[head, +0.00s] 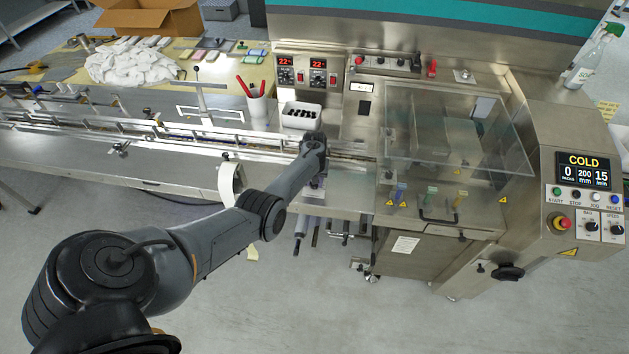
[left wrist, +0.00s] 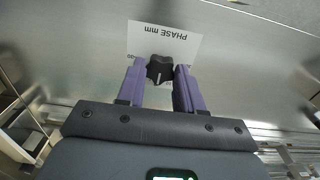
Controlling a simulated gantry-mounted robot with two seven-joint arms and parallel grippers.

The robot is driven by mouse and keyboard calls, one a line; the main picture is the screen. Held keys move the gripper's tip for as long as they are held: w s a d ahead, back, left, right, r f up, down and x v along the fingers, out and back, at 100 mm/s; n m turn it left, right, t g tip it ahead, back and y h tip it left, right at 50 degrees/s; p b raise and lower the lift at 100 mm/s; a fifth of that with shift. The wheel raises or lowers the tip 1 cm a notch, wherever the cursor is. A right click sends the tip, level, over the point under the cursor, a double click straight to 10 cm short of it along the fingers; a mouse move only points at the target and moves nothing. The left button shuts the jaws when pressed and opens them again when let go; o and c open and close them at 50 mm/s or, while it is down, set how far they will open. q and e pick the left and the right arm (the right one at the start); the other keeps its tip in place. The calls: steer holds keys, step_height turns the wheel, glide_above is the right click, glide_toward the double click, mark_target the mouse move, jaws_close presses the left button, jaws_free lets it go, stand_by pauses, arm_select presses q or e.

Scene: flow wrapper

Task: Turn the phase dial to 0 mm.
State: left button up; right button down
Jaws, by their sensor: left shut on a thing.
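The black phase dial (left wrist: 160,69) is in the left wrist view, on a steel panel in front of a white label (left wrist: 165,38) that reads "PHASE mm" upside down. Most of its scale is hidden by the knob and fingers, so I cannot read the setting. My left gripper (left wrist: 160,82) has its purple fingers on both sides of the knob and is shut on it. In the head view my left gripper (head: 314,180) is at the front of the machine bed, where my wrist hides the dial. My right gripper is not in view.
A clear guard (head: 455,130) and the control panel (head: 584,180), reading COLD, stand to the right. A white bin (head: 300,121) and a cup with red-handled tools (head: 258,110) stand behind my wrist.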

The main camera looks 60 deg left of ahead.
arm_select(q)
steer(key=o, duration=1)
steer(key=shift+o, duration=0.2)
step_height(320, 180, up, 11)
steer(key=p, duration=0.2)
steer(key=shift+f, duration=0.1)
